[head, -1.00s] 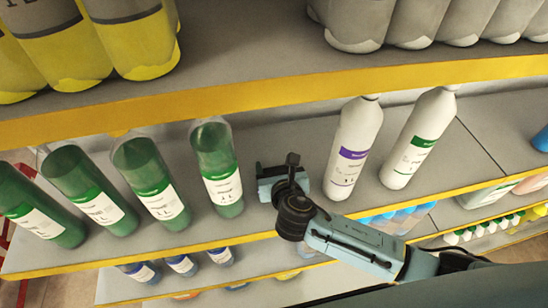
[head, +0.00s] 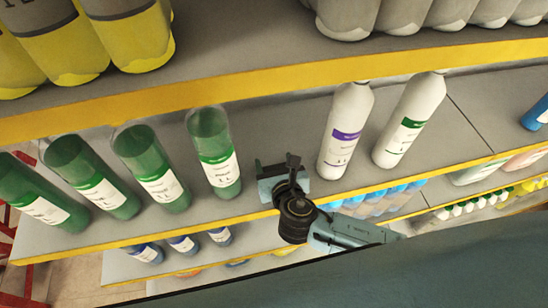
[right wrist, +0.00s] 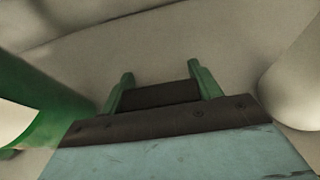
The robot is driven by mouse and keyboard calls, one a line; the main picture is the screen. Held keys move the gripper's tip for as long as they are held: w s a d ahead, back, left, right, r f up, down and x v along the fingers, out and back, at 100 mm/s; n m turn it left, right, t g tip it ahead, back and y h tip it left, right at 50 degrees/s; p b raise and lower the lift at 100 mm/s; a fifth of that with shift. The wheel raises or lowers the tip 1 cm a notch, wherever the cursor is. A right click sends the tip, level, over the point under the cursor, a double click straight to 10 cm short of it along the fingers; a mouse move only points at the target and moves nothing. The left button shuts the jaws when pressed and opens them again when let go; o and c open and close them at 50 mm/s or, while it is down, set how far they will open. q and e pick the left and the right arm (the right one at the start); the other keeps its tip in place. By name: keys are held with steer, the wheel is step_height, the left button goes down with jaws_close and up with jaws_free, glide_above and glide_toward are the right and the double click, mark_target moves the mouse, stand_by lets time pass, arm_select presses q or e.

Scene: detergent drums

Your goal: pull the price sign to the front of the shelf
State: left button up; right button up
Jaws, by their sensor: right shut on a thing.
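My right gripper (head: 277,171) is over the middle shelf (head: 290,125), in the gap between green bottles and white bottles, near the shelf's yellow front edge. In the right wrist view its two green fingers (right wrist: 161,90) stand on either side of a dark flat piece (right wrist: 160,94), which they grip. I take this piece to be the price sign; its face and any writing are hidden from me. In the head view the sign is too small and covered to make out clearly. My left gripper is not in view.
A green bottle (head: 214,150) stands close to the left of the gripper, and a white bottle with a purple label (head: 345,130) to its right. The upper shelf's yellow edge (head: 250,85) runs above. Small bottles (head: 183,244) stand on the shelf below.

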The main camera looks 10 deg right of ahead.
steer(key=shift+s+p, duration=0.9)
steer(key=shift+s, duration=1.35)
steer(key=o, duration=1.5)
